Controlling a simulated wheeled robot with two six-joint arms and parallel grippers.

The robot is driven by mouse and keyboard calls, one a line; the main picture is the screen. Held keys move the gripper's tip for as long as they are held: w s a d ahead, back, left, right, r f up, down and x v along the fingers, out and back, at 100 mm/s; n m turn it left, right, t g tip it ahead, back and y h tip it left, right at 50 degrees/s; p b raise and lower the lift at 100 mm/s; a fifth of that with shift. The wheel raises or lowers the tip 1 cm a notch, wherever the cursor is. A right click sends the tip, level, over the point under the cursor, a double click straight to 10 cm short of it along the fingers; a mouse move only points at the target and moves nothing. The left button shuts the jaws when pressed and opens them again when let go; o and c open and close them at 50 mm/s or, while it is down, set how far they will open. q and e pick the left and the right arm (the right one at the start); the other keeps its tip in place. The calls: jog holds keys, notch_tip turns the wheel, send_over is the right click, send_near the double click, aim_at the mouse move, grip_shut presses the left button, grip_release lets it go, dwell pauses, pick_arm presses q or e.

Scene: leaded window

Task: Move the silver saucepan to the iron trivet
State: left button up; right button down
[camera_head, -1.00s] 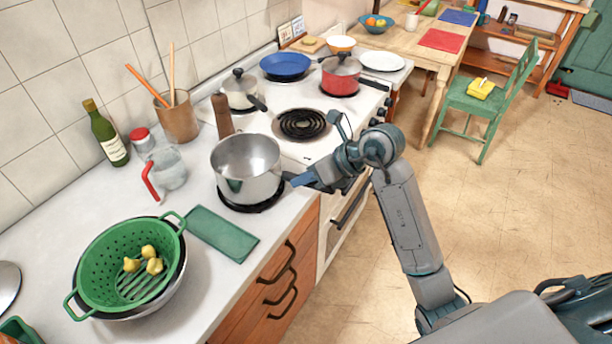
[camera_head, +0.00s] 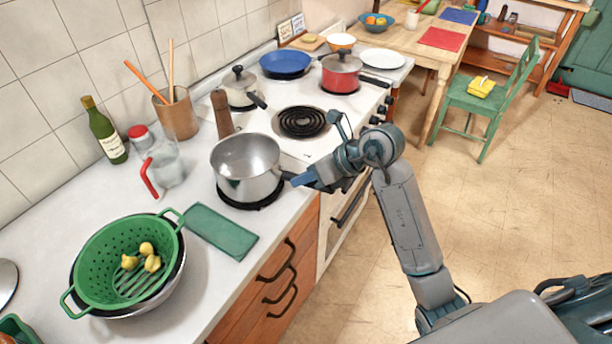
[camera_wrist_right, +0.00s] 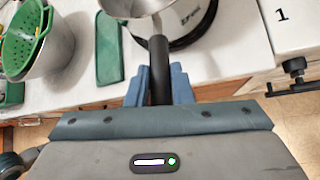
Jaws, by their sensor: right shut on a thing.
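The silver saucepan (camera_head: 247,172) is upright over the black iron trivet (camera_head: 268,203) on the counter left of the stove. I cannot tell whether its base touches the trivet. Its black handle points right toward my right gripper (camera_head: 296,180). In the right wrist view the blue fingers of the right gripper (camera_wrist_right: 160,88) are shut on the handle, one on each side. The saucepan (camera_wrist_right: 140,8) is cut off at the top there, with the dark trivet (camera_wrist_right: 207,25) partly showing beyond it. My left gripper is not in view.
A green cloth (camera_head: 222,232) lies beside the trivet. A green colander (camera_head: 100,262) with yellow fruit, a glass jug (camera_head: 167,165) and a wooden pepper mill (camera_head: 222,113) stand nearby. The stove's front coil burner (camera_head: 303,122) is empty. A red pot (camera_head: 341,74) stands behind it.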

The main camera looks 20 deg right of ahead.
jog(key=c, duration=1.2)
grip_release()
jog(key=shift+f, duration=0.1)
jog(key=shift+b+v, duration=1.45)
jog(key=shift+v, duration=4)
